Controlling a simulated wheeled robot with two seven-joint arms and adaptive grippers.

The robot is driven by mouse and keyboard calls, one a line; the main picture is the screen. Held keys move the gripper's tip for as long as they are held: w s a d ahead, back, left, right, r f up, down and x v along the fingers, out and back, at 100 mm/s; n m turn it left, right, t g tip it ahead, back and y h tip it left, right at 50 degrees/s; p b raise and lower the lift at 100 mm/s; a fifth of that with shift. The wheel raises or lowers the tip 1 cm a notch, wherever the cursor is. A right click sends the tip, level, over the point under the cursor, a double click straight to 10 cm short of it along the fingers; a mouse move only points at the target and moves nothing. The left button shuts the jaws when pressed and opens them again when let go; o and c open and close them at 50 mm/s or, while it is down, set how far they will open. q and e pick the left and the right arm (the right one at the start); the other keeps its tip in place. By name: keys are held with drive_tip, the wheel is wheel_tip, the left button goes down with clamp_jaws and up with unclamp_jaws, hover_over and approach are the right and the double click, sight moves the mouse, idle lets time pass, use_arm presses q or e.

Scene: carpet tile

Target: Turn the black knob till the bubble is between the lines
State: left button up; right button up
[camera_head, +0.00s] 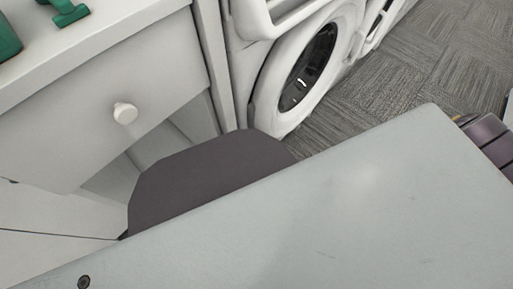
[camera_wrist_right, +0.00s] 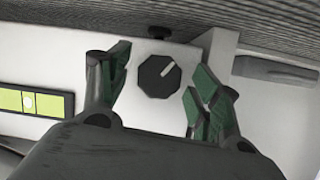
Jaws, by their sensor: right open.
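The black knob (camera_wrist_right: 157,77) is eight-sided, with a white pointer mark towards its upper right, on a white panel (camera_wrist_right: 150,50) in the right wrist view. My right gripper (camera_wrist_right: 156,84) is open, its green-padded fingers on either side of the knob with visible gaps. I cannot tell its exact depth from the knob. A yellow-green bubble vial (camera_wrist_right: 55,102) in a dark frame lies at the left. Its pale bubble (camera_wrist_right: 28,102) is left of the vial's visible middle; the vial's left end is cut off. My left gripper is not seen.
In the head view a white cabinet (camera_head: 110,90) with a round drawer knob (camera_head: 125,113) stands at the left, with green items (camera_head: 65,10) on top. A washing machine (camera_head: 300,75) stands behind. Grey carpet (camera_head: 430,60) is open at the right.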

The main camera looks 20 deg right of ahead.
drive_tip(key=shift+w+a, duration=0.1)
drive_tip(key=shift+w, duration=0.1)
drive_tip(key=c, duration=1)
drive_tip(key=shift+f+m+g+y, duration=0.1)
drive_tip(key=shift+m+g+y, duration=0.3)
drive_tip(key=shift+m+y, duration=1.2)
drive_tip(key=shift+m+h, duration=0.3)
drive_tip(key=o, duration=1)
